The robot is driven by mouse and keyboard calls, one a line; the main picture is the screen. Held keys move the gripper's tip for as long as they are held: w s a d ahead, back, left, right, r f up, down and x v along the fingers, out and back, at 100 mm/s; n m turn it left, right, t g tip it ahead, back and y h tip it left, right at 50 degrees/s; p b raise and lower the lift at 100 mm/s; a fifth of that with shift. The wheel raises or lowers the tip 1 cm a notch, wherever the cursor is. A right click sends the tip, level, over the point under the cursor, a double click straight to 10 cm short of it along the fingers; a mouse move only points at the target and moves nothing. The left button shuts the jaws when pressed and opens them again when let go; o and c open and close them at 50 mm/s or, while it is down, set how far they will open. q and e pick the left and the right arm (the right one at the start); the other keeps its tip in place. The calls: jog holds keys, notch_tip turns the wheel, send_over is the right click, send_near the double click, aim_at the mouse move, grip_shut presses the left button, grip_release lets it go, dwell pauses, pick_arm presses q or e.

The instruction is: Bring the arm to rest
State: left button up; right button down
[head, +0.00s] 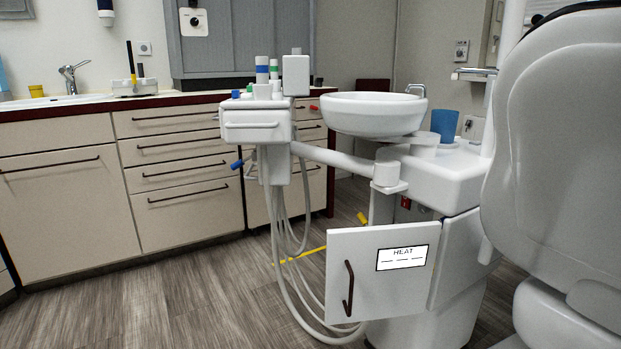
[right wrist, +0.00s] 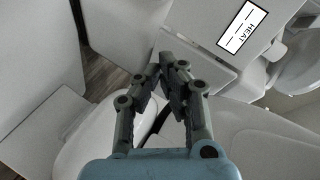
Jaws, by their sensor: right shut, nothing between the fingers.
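My right gripper (right wrist: 165,68) shows in the right wrist view with its fingers together and nothing between them. It is apart from any handle, in front of pale surfaces. A white panel with a HEAT label (right wrist: 243,28) is beyond the fingertips, up and to the right. In the head view, the same white door (head: 345,245) is low in the middle with a dark handle (head: 349,288) on its left side. It juts out to the left of the dental unit's body. Neither gripper shows in the head view, and my left gripper is not in view.
A white dental chair (head: 560,130) fills the right. The dental unit carries a basin (head: 373,112), a blue cup (head: 444,124) and an instrument head (head: 255,122) with hanging hoses (head: 283,240). Cabinets (head: 60,190) line the back left. Floor (head: 150,300) at front left is clear.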

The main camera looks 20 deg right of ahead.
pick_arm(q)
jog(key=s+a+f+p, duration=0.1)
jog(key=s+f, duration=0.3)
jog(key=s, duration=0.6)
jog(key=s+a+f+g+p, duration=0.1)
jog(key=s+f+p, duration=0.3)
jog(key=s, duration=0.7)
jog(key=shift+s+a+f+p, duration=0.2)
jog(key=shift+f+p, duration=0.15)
pick_arm(e)
jog(key=s+a+f+n+g, duration=0.3)
jog(key=s+f+n+g, duration=0.1)
jog(key=s, duration=0.7)
jog(key=s+a+f+n+g, duration=0.4)
jog(key=s+f, duration=0.4)
jog(key=s, duration=0.4)
jog(key=s+a+f+n+g, duration=0.4)
jog(key=s+f+n+g, duration=0.1)
jog(key=s, duration=0.6)
jog(key=shift+s+a+f+n+y, duration=0.2)
jog(key=shift+f+n+y, duration=0.25)
jog(key=shift+n, duration=0.35)
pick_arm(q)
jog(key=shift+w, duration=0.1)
